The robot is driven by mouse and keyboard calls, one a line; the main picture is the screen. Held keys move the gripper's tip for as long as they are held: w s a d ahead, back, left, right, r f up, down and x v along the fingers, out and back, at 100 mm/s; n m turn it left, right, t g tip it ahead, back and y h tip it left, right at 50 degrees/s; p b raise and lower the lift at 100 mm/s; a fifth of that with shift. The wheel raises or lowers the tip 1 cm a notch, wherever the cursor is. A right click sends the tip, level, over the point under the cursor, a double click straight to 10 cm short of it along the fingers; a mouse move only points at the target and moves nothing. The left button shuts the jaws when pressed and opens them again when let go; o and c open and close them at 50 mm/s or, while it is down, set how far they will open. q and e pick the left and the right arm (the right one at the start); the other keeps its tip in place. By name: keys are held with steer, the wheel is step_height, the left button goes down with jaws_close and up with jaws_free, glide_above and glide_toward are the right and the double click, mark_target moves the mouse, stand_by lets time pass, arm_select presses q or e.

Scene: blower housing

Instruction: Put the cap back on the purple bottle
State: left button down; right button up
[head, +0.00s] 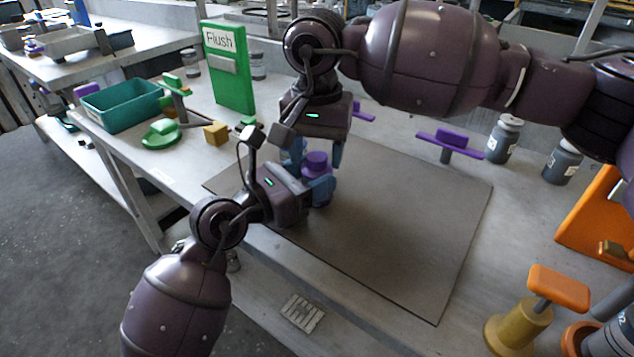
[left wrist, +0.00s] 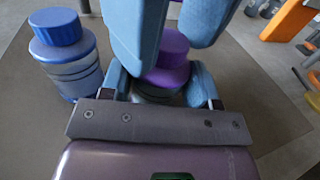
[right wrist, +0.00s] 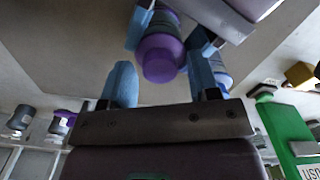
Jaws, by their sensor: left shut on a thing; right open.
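The purple bottle (head: 320,200) stands upright on the mat, largely hidden by my left gripper (head: 313,188), which is shut on it from the near side. The purple cap (head: 316,160) sits on top of the bottle; I cannot tell whether it is fully seated. In the left wrist view the cap (left wrist: 174,45) shows above the left fingers. My right gripper (head: 316,150) points down from above and behind the bottle. In the right wrist view the right gripper (right wrist: 160,82) is open, its fingers apart and not touching the cap (right wrist: 160,57).
A blue bottle with a blue cap (left wrist: 62,60) stands close beside the purple one. The grey mat (head: 410,240) is clear to the right. Grey bottles (head: 503,140) and a purple stand (head: 448,142) are at the back right. A green Flush panel (head: 229,70) stands back left.

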steer(key=shift+c, duration=0.3)
steer(key=c, duration=0.9)
steer(key=shift+m, duration=1.7)
steer(key=o, duration=1)
steer(key=shift+r, duration=2.25)
steer(key=shift+c, duration=0.2)
